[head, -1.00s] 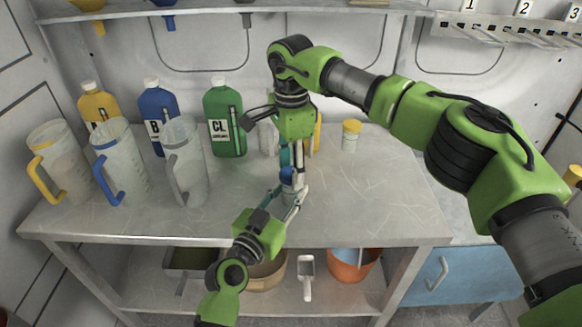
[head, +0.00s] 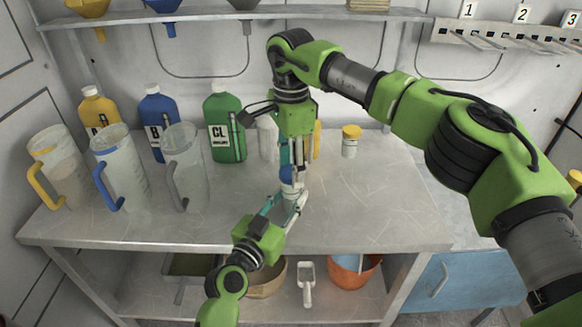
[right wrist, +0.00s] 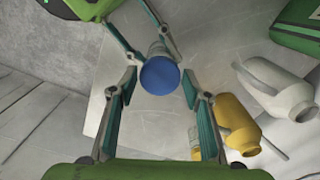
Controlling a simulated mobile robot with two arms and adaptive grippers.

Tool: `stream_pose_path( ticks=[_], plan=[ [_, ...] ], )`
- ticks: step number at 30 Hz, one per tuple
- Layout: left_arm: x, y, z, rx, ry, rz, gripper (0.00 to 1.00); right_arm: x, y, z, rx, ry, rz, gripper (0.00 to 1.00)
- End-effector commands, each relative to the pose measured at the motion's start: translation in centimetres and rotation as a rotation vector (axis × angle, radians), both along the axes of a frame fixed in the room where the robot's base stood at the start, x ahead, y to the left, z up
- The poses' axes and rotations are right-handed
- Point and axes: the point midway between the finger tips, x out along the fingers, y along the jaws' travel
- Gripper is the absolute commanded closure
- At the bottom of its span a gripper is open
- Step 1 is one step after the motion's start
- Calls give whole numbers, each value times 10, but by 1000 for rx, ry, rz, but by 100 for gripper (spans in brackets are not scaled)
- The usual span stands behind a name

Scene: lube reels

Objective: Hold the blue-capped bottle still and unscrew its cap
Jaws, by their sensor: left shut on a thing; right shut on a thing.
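The blue-capped bottle (head: 291,189) stands upright near the middle of the worktop, mostly hidden by my grippers. Its round blue cap (right wrist: 160,75) shows from above in the right wrist view. My left gripper (head: 293,199) comes in low from the front and is shut on the bottle's body. Its fingers also show at the top of the right wrist view. My right gripper (right wrist: 160,80) points down from above, with its fingertips on either side of the cap, shut on it. In the head view my right gripper (head: 289,170) partly covers the cap.
Clear jugs with yellow (head: 58,165), blue (head: 124,170) and grey (head: 187,165) handles stand at left. Behind are yellow (head: 99,110), blue (head: 158,125) and green (head: 225,130) bottles. A yellow-lidded jar (head: 350,145) stands back right. The worktop's front right is clear.

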Motion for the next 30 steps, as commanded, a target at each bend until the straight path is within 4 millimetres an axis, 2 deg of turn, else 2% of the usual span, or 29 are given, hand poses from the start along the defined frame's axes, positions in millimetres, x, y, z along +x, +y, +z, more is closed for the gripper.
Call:
stream_pose_path(
  ticks=[7,15,22,23,24,30],
  plan=[
    [0,0,-1,1,2,-1,100,0,0,6,0,-1,0,82],
    [0,0,-1,1,2,-1,100,0,0,38,0,-1,1,82],
    [0,0,-1,1,2,0,100,0,0,40,0,0,1,82],
    [0,0,-1,1,2,0,62,0,0,40,0,0,1,82],
    [0,0,-1,1,2,0,52,0,0,40,0,0,1,82],
    [0,0,0,0,1,0,50,0,0,40,0,0,0,82]
  ],
)
